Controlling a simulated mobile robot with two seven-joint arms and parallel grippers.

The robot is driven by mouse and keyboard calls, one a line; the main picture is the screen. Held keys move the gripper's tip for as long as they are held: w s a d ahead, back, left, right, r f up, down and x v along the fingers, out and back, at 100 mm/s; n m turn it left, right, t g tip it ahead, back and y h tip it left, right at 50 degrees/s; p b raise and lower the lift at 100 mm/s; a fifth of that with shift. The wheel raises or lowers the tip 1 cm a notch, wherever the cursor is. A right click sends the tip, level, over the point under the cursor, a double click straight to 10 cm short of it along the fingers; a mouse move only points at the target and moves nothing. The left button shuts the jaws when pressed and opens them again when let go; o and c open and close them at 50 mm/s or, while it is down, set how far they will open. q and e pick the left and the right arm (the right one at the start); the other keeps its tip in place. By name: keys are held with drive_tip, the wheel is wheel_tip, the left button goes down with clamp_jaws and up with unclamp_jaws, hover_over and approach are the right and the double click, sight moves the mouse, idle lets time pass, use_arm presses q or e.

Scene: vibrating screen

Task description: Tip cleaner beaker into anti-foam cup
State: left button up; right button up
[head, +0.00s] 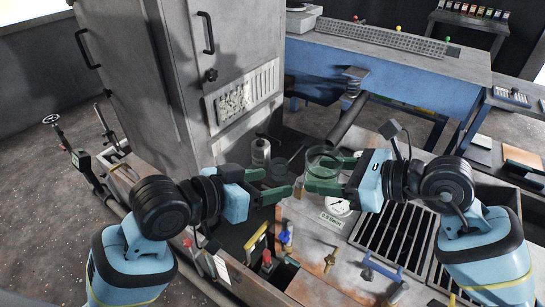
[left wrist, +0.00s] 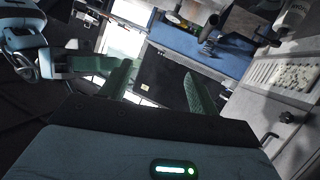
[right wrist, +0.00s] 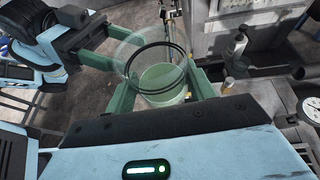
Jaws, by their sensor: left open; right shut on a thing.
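A clear glass vessel (right wrist: 163,84) with pale green liquid sits between the fingers of my right gripper (right wrist: 160,92). A dark ring runs round its upper part. In the head view the vessel's rim (head: 323,152) shows at the right gripper (head: 318,180), which is shut on it. My left gripper (head: 280,184) is open, with its fingertips pointing toward the right gripper. A faint dark round outline (head: 279,167) shows by its fingers; I cannot tell what it is. In the left wrist view nothing shows between the left fingers (left wrist: 158,85). I cannot tell cleaner beaker from anti-foam cup.
A grey cabinet (head: 180,70) stands behind the left arm. A metal bottle (head: 261,152) stands beyond the left gripper. A gauge (head: 338,206), valves (head: 286,237) and a slatted grate (head: 395,238) lie below and right of the grippers. A blue bench (head: 400,75) stands at the back.

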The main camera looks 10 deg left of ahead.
sight(337, 158)
use_arm(q)
drive_tip(key=s+d+r+m+g, duration=0.1)
drive_tip(key=s+d+r+m, duration=0.1)
drive_tip(key=r, duration=0.7)
drive_tip(key=shift+s+r+m+g+h, duration=0.2)
drive_tip(key=shift+s+m+g+h, duration=0.15)
drive_tip(key=shift+s+m, duration=0.5)
drive_tip(key=shift+w, duration=0.15)
drive_tip(key=x, duration=1.2)
drive_tip(key=shift+r, duration=0.1)
drive_tip(key=c, duration=0.6)
drive_tip(key=shift+c, duration=0.2)
use_arm(e)
drive_tip(key=o, duration=1.1)
drive_tip(key=v, duration=1.2)
drive_tip(key=shift+s, duration=0.1)
